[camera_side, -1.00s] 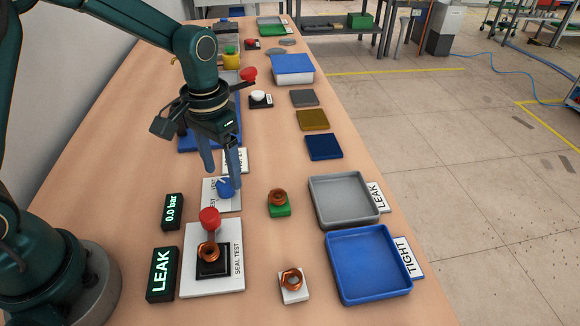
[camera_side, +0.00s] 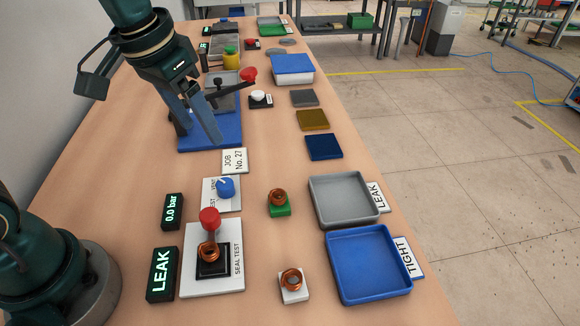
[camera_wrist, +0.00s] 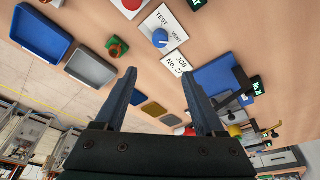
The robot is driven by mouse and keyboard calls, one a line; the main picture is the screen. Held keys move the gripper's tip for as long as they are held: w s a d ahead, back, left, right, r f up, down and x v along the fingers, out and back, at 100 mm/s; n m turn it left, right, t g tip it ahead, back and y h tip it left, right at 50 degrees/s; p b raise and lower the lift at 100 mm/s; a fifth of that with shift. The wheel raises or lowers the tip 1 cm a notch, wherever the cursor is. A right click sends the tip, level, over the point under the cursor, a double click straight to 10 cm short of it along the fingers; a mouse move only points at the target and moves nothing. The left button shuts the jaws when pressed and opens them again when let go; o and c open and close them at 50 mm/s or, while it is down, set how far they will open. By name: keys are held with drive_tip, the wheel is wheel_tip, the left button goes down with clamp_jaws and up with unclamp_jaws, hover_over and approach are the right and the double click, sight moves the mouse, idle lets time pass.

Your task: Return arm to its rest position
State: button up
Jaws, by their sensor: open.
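My gripper (camera_side: 199,128) is open and empty, held above the bench over the blue plate (camera_side: 221,136) of the fixture in the side view.
The displays read LEAK (camera_side: 161,273) and 0.0 bar (camera_side: 173,211). A grey leak tray (camera_side: 342,201) and a blue tight tray (camera_side: 368,265) lie empty at the right. A job card (camera_side: 235,161) lies beyond the knob.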

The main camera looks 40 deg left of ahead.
drive_tip(key=s+t, duration=0.2)
drive_tip(key=s, duration=0.8)
drive_tip(key=shift+s+r+t, duration=0.25)
drive_tip(key=shift+s+t, duration=0.05)
drive_tip(key=shift+n, duration=0.3)
drive_tip(key=shift+c, duration=0.2)
